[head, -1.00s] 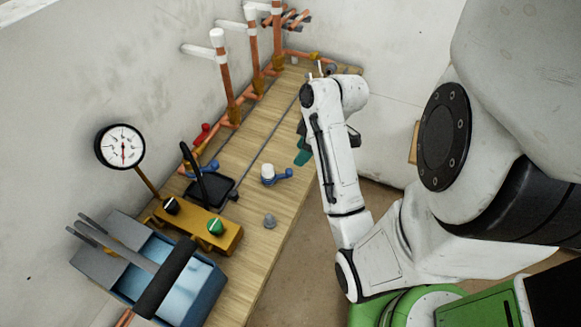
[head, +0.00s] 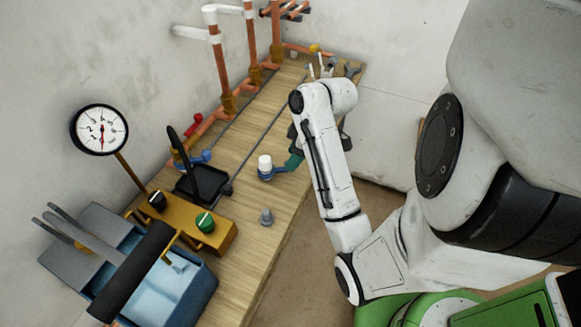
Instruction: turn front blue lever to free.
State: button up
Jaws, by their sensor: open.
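The front blue lever (head: 265,174) stands on the wooden bench, with a white cap on top and its short blue handle pointing right. My gripper (head: 294,160) comes in from the right, under my white forearm. Its teal fingertip is at the outer end of the handle; whether it touches or only overlaps in view I cannot tell. The jaws are open, but the forearm hides most of them. A second blue lever (head: 205,156) sits farther back by the wall pipes, partly behind a black tray.
The black tray (head: 205,182) and a grey knob (head: 266,216) stand near the lever. A brass block (head: 218,235) with green and black knobs, a blue tub (head: 190,300) and a gauge (head: 100,130) are at the left. Copper pipes (head: 222,70) rise along the wall.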

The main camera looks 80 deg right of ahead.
jog(key=shift+b+x, duration=0.9)
jog(key=shift+x, duration=0.45)
grip_shut()
